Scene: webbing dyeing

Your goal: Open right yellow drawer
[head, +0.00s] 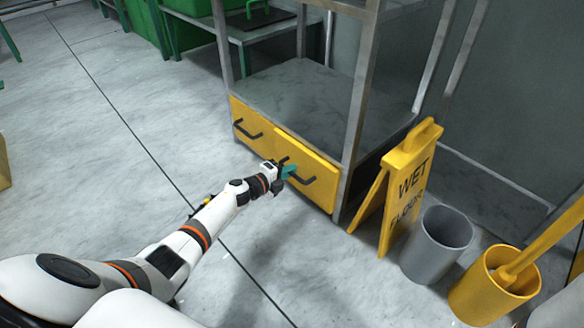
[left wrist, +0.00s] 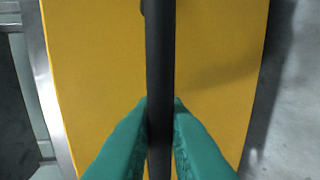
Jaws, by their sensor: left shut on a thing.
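The right yellow drawer (head: 318,184) is in the lower part of a metal rack, with a black bar handle (head: 302,180) on its front. My left gripper (head: 287,170) is at this handle. In the left wrist view its two teal fingers (left wrist: 160,130) are shut on the black handle (left wrist: 159,60), one finger on each side. The yellow drawer front (left wrist: 215,60) fills most of that view behind the handle. The left yellow drawer (head: 247,122) has its own black handle and looks closed. My right gripper is not in view.
A yellow wet floor sign (head: 408,180) stands just right of the rack. A grey bin (head: 437,245) and a yellow bucket (head: 495,290) stand further right. The rack's metal post (head: 352,130) is beside the right drawer.

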